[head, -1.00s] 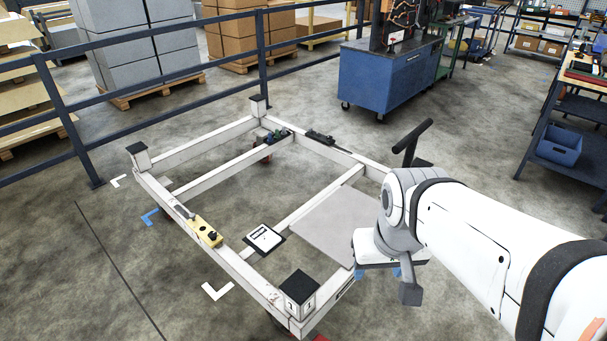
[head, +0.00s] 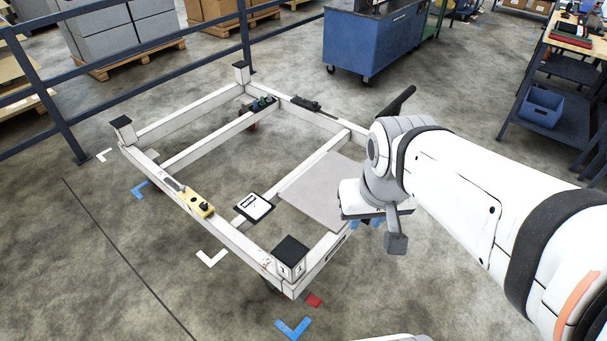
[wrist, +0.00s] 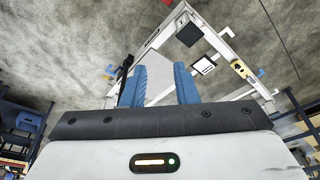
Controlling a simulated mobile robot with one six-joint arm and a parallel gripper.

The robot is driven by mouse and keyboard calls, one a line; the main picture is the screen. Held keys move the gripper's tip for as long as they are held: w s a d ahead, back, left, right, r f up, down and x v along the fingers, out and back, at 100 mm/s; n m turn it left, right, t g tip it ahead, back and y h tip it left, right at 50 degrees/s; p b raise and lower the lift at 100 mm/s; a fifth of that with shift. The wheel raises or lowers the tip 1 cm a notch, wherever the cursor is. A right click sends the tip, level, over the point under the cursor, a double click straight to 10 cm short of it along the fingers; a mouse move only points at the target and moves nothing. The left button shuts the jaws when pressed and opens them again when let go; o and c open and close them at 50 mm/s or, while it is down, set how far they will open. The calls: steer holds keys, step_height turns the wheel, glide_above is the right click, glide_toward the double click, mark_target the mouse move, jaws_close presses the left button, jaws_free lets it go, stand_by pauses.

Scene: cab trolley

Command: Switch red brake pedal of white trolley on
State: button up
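The white trolley (head: 187,201) is a low open frame with black-capped corner posts. A red brake pedal (head: 313,299) sticks out low at its near corner, close to the floor. Its on or off position cannot be told. A small red patch also shows at the top edge of the wrist view (wrist: 167,2), probably the same pedal. My gripper (head: 366,223) hangs over the trolley's right side, above and apart from the pedal. In the wrist view its two blue fingers (wrist: 160,72) stand apart with nothing between them.
A yellow control box (head: 196,203) and a white-faced panel (head: 254,207) sit on the trolley. A dark push handle (head: 397,103) rises behind my arm. Blue floor tape (head: 294,328) lies near the pedal. A dark railing (head: 45,92) runs behind left. The near floor is clear.

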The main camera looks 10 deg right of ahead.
steer(key=shift+t, duration=0.5)
steer(key=r+p, duration=0.3)
steer(key=r, duration=0.2)
steer(key=r+p, duration=0.4)
steer(key=r, duration=0.1)
steer(key=s+r+p, duration=0.1)
steer(key=r+p, duration=0.2)
steer(key=r, duration=0.2)
jaws_close()
steer(key=shift+f, duration=0.1)
